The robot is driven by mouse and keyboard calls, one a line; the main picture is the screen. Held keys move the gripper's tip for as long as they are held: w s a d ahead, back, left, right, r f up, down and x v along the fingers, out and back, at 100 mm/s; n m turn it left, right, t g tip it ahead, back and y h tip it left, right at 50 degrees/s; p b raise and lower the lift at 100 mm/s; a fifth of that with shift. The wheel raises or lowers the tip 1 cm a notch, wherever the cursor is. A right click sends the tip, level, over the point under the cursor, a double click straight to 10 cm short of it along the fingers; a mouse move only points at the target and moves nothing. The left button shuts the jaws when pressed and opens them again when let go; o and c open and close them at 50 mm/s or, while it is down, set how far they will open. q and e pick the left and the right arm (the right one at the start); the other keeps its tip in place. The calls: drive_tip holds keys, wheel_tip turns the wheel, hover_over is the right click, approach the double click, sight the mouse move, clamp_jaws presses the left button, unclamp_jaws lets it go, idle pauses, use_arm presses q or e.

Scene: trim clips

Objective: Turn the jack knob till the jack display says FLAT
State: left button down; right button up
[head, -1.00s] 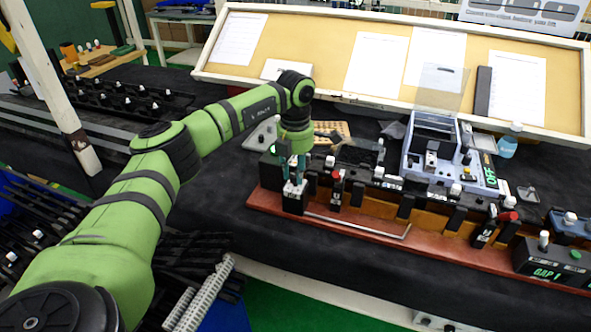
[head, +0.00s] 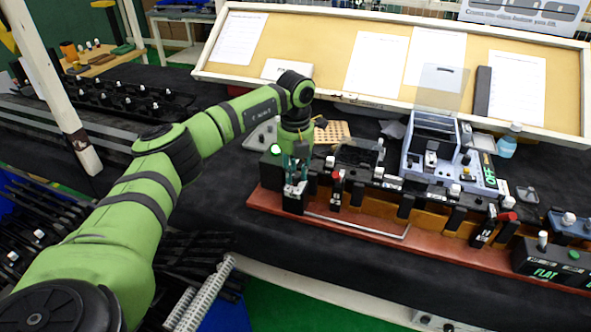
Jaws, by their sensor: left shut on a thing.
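The jack display (head: 545,273) is on the black box at the right end of the red-brown board, and its green text reads FLAT. My left gripper (head: 295,183) points down over a black block (head: 292,204) at the board's left end. It is shut on the jack knob, which is mostly hidden between the fingers at the top of the block. My right gripper is not in the head view.
The red-brown board (head: 455,249) carries several black clips and red-topped levers, with a thin metal rod (head: 355,225) along its front. A grey-blue device (head: 432,150) with a green OFF display stands behind. A pinboard with papers (head: 375,66) leans at the back.

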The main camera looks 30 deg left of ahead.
sight(295, 175)
use_arm(q)
drive_tip(key=shift+f+n, duration=0.15)
drive_tip(key=shift+n, duration=0.15)
drive_tip(key=c, duration=1)
unclamp_jaws()
drive_tip(key=shift+r, duration=0.3)
wheel_tip(295, 175, up, 12)
drive_tip(key=shift+f, duration=0.2)
